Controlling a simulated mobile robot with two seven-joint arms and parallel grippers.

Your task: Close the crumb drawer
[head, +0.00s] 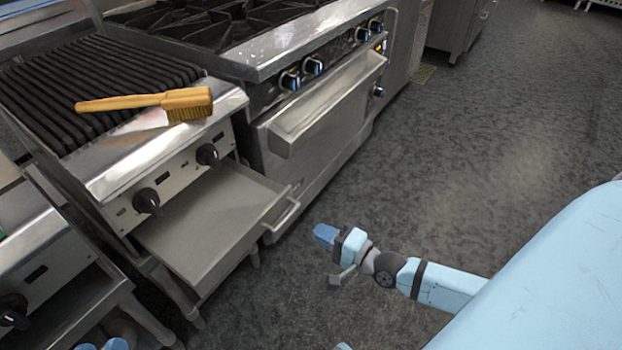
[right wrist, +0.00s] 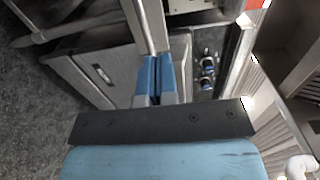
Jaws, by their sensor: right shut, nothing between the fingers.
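The crumb drawer (head: 205,228) is a flat metal tray under the grill's two black knobs. It is pulled well out, with a bar handle (head: 284,212) on its front. My right gripper (head: 326,235) is in front of the drawer, a little right of and below the handle, with its blue fingers shut and empty. In the right wrist view the shut fingers (right wrist: 157,78) show with a metal bar just beyond them; whether they touch it I cannot tell. Two blue tips at the bottom left edge look like my left gripper (head: 100,344), mostly cut off.
A brush (head: 165,103) with a wooden handle lies on the grill (head: 75,90). A range with an oven door handle (head: 325,105) stands right of the drawer. Another appliance (head: 45,270) stands at the left. The grey floor (head: 480,140) is open to the right.

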